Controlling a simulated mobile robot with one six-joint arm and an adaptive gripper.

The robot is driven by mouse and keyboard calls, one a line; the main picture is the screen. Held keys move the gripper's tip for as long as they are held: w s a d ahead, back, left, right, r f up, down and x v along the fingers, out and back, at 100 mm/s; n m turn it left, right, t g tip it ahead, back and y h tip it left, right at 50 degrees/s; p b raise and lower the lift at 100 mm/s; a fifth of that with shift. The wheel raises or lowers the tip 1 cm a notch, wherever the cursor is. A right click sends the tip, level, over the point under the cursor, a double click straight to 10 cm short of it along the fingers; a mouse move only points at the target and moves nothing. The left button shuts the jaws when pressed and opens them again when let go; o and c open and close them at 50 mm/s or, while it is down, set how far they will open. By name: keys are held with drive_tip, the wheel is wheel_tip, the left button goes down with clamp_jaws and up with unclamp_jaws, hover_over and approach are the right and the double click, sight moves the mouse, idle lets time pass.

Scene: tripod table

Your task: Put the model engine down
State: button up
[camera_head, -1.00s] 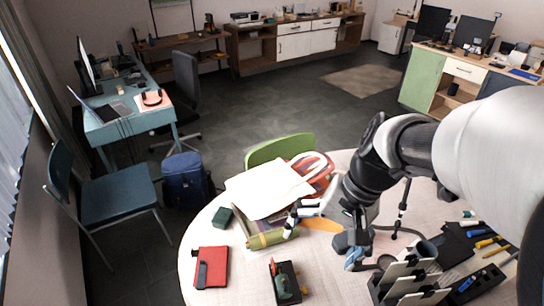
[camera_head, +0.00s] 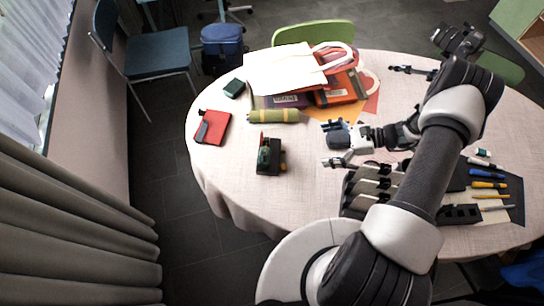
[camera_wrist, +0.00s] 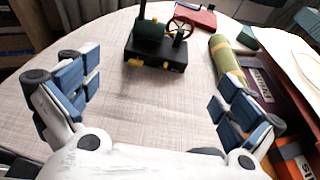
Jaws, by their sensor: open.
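The model engine (camera_head: 268,157) stands upright on the round table, left of my gripper in the head view. It has a black base, a green boiler and a red wheel. In the wrist view the model engine (camera_wrist: 157,47) is ahead of the fingers, beyond their tips and touching neither. My gripper (camera_head: 330,143) is open and empty, with blue-padded fingers spread apart; in the wrist view its fingers (camera_wrist: 155,100) frame bare tabletop. The fingers point toward the engine with a gap of table between.
A green roll (camera_head: 272,116), books, papers and a bag (camera_head: 335,75) lie at the back. A red notebook (camera_head: 213,127) is at the left. The table (camera_head: 225,180) is clear around the engine.

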drive_tip(key=b, duration=0.2)
approach(274, 156)
drive_tip(key=a, duration=0.2)
drive_tip(key=w+a+r, duration=0.1)
drive_tip(key=a, duration=0.1)
drive_tip(key=shift+b+x, duration=0.35)
drive_tip(key=shift+x, duration=2.35)
drive_tip(key=shift+s+a+r, duration=0.1)
drive_tip(key=shift+s+r, duration=0.05)
drive_tip(key=c, duration=1.8)
drive_tip(key=shift+r, duration=0.1)
drive_tip(key=shift+c, duration=0.4)
drive_tip(key=shift+r, duration=0.1)
